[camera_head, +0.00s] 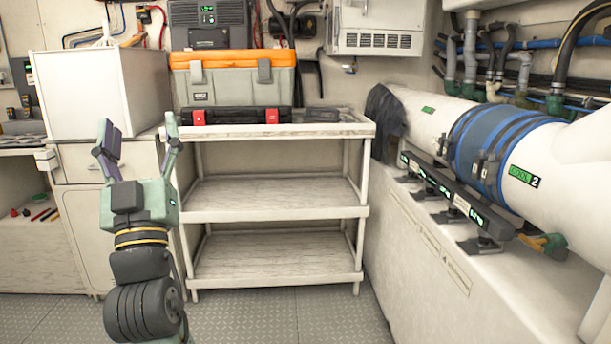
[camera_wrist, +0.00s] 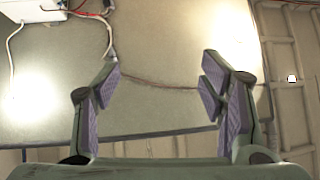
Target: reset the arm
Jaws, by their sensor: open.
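My gripper (camera_head: 138,140) is raised at the left of the head view, fingers pointing up. It is open, with nothing between the fingers. My arm stands in front of the white cabinet and the left end of the shelf unit. In the wrist view my gripper (camera_wrist: 163,88) shows its two fingers with purple pads spread wide apart.
A white shelf unit (camera_head: 275,198) has two bare lower shelves; its top carries an orange-lidded toolbox (camera_head: 232,82) on a black case (camera_head: 232,115). A white box (camera_head: 82,92) stands left, behind my gripper. A large white-and-blue cylinder (camera_head: 475,142) lines the right. Floor (camera_head: 290,315) is clear.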

